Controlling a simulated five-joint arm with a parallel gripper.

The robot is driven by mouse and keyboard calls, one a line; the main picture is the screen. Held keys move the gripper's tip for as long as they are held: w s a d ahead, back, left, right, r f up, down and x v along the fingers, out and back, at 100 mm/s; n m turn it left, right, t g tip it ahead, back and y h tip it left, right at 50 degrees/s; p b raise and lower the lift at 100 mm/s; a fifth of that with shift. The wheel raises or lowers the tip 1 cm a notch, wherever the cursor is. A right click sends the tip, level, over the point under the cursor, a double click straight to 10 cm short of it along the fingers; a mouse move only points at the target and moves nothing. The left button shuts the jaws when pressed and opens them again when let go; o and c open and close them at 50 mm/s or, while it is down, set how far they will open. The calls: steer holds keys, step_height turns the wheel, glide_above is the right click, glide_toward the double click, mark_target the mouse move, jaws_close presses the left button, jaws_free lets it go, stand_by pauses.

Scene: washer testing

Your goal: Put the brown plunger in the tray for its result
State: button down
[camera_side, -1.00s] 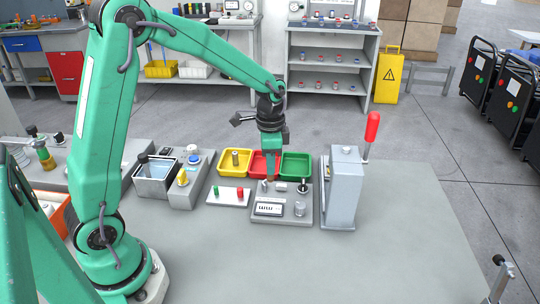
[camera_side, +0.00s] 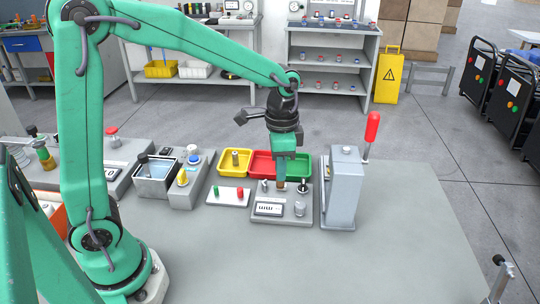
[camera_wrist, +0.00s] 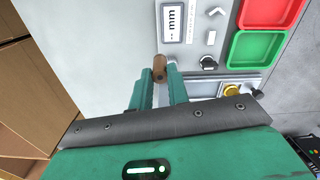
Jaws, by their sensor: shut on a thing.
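The brown plunger (camera_wrist: 159,64) is between my fingertips in the wrist view. My gripper (camera_side: 281,183) is shut on it and points down over the back of the grey measuring unit (camera_side: 268,209); its brown end (camera_side: 281,186) shows below the fingers. I cannot tell whether it touches the unit. Behind the unit are a yellow tray (camera_side: 224,166), a red tray (camera_side: 260,156) and a green tray (camera_side: 300,158), partly hidden by my gripper. The yellow tray holds a small greyish-brown piece (camera_side: 235,158). The unit's display (camera_wrist: 173,22) reads "-- mm" in the wrist view.
A grey press (camera_side: 342,188) with a red-handled lever (camera_side: 372,128) stands close right of the measuring unit. A white plate (camera_side: 228,195) with green and red buttons lies to its left. The table front is clear.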

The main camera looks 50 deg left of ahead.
steer(key=shift+w, duration=0.2)
steer(key=w+a, duration=0.3)
steer(key=w, duration=0.9)
steer(key=w+a+f, duration=0.6)
steer(key=a+f, duration=0.2)
steer(key=a, duration=0.3)
stand_by(0.3)
steer(key=shift+f, duration=0.15)
steer(key=shift+f, duration=1.9)
steer(key=shift+f, duration=0.15)
steer(key=c, duration=1.3)
jaws_free()
steer(key=shift+c, duration=0.2)
